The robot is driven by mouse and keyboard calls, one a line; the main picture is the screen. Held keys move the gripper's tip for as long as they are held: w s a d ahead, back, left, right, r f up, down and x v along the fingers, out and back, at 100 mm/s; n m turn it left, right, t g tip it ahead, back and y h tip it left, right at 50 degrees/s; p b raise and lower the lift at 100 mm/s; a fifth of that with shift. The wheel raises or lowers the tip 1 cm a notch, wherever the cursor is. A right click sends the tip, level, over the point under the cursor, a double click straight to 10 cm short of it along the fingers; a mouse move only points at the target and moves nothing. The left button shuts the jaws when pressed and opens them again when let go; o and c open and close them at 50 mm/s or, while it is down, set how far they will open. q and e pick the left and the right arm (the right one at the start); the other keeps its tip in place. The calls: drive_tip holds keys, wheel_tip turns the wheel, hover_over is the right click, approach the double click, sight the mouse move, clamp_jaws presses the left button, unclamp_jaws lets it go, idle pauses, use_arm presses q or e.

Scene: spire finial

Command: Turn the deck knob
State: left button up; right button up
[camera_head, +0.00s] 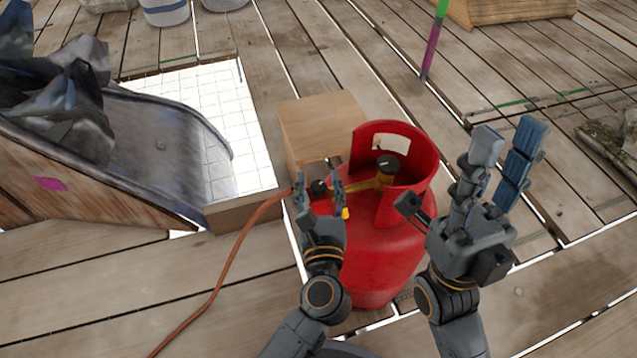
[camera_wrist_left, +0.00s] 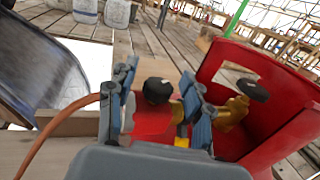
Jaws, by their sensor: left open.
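A red gas cylinder (camera_head: 372,256) stands on the plank deck, with a brass valve (camera_head: 377,184) inside its collar. One black knob (camera_head: 319,186) sits on the hose side of the valve; another black knob (camera_head: 387,163) tops the valve. My left gripper (camera_head: 319,183) is open, its fingers on either side of the hose-side knob. In the left wrist view this knob (camera_wrist_left: 158,91) shows between the two fingers, apparently not clamped. The top knob (camera_wrist_left: 252,90) is right of the fingers there. My right gripper (camera_head: 508,140) is open and empty, right of the cylinder.
An orange hose (camera_head: 228,272) runs from the valve toward the front left. A wooden box (camera_head: 315,130) stands behind the cylinder. A metal chute (camera_head: 165,140) lies at left beside a white gap (camera_head: 245,130). A green and purple pole (camera_head: 433,45) stands behind.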

use_arm(q)
clamp_jaws()
